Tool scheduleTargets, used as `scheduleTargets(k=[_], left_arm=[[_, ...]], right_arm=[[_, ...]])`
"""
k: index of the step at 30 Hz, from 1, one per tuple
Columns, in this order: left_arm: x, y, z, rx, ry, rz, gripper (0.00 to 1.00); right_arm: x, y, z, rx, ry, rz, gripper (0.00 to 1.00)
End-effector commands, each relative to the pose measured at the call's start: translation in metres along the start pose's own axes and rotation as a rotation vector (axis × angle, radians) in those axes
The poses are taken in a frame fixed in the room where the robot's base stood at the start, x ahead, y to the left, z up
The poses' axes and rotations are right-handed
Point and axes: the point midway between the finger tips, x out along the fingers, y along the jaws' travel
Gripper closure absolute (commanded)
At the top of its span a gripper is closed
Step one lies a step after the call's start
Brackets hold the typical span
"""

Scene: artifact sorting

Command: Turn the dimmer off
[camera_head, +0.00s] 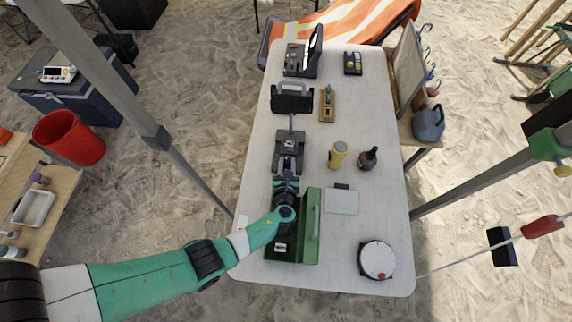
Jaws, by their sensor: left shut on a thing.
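My left arm comes in from the left, and my left gripper (289,160) is over the middle left of the white table. It is shut on a small dark part of the black device (290,140) there; the gripper hides most of that part. A thin stem joins this device to a black lamp-like head (292,102) with a grey frame. I cannot tell for sure which part is the dimmer. A round white dial-like device (377,256) with a red spot sits at the table's near right. My right gripper is not in view.
A green open box (306,252) lies beneath my left forearm. A yellow canister (338,154), a dark bottle (368,158) and a pale pad (342,202) are to the right. A green-and-brown piece (327,105) and black devices (295,58) stand farther back. The table's right middle (390,205) is clear.

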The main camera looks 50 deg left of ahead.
Motion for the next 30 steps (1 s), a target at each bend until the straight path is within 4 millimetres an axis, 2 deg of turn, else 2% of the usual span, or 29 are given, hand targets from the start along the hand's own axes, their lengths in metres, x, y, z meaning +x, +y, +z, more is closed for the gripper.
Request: scheduleTargets(k=[19, 20, 24, 25, 30], left_arm=[[-0.0006, -0.0005, -0.0025, -0.025, 0.006, 0.063, 1.0], [-0.0006, -0.0005, -0.0025, -0.025, 0.006, 0.063, 0.64], [-0.0006, -0.0006, -0.002, -0.025, 0.004, 0.063, 0.39], [-0.0006, -0.0006, -0.0019, -0.025, 0.004, 0.063, 0.36], [-0.0006, -0.0008, -0.0013, -0.025, 0.003, 0.062, 0.36]], right_arm=[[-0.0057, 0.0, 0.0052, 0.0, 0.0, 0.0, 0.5], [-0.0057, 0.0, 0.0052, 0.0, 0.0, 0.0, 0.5], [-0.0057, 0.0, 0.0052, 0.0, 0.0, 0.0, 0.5], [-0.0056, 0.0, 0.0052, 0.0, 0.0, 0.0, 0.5], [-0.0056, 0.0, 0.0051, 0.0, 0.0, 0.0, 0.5]])
